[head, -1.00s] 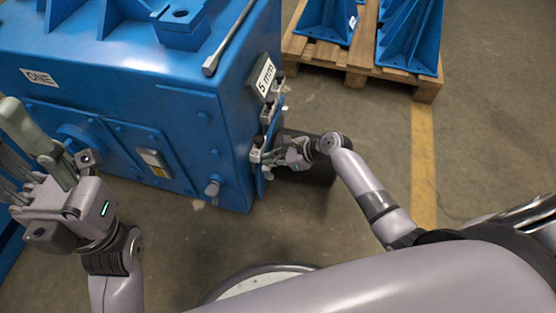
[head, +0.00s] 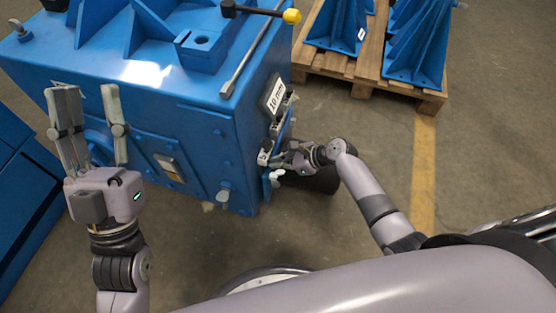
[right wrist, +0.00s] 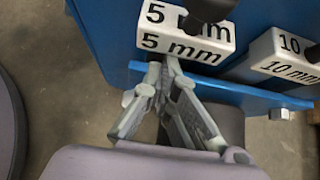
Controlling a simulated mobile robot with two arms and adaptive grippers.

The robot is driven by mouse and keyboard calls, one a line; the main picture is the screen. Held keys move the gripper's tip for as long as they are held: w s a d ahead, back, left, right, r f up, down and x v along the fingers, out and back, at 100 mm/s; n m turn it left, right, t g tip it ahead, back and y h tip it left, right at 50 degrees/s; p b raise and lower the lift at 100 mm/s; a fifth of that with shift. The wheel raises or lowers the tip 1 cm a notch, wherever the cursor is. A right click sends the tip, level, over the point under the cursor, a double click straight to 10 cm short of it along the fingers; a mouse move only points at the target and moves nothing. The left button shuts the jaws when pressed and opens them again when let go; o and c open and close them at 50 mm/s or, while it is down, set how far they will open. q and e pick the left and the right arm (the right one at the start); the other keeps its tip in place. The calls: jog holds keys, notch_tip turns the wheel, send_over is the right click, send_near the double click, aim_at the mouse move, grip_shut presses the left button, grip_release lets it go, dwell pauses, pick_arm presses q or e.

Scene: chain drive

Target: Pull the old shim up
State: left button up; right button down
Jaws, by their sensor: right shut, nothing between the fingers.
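No piece is marked as the old shim. In the right wrist view a pale block marked 5 mm (right wrist: 185,35) and another marked 10 mm (right wrist: 287,62) sit at the blue ledge, each with a dark knob by it. My right gripper (right wrist: 164,66) is shut and empty, its fingertips just below the 5 mm block; I cannot tell if they touch it. In the head view this gripper (head: 272,165) is at the right side of the blue housing (head: 205,130), below a labelled block (head: 275,95). My left gripper (head: 82,92) is open and empty, raised before the housing's front.
A wrench-like bar (head: 250,55) lies along the housing's top edge, near a dark lever with a yellow knob (head: 292,16). A wooden pallet (head: 365,80) with blue brackets stands at the back right. A dark object (head: 322,182) stands behind my right gripper.

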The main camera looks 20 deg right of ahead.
pick_arm(q)
jog(key=w+f+g+y+p, duration=0.1)
jog(key=w+f+g+y, duration=0.1)
jog(key=w+f+g, duration=0.3)
jog(key=shift+d+f, duration=0.25)
jog(key=shift+f, duration=0.4)
pick_arm(e)
jog(key=shift+w+a+r, duration=0.1)
jog(key=shift+w+r, duration=0.05)
jog(key=shift+r, duration=0.6)
pick_arm(q)
jog(key=shift+w+p, duration=0.1)
jog(key=shift+p, duration=0.25)
pick_arm(e)
jog(key=shift+r, duration=0.1)
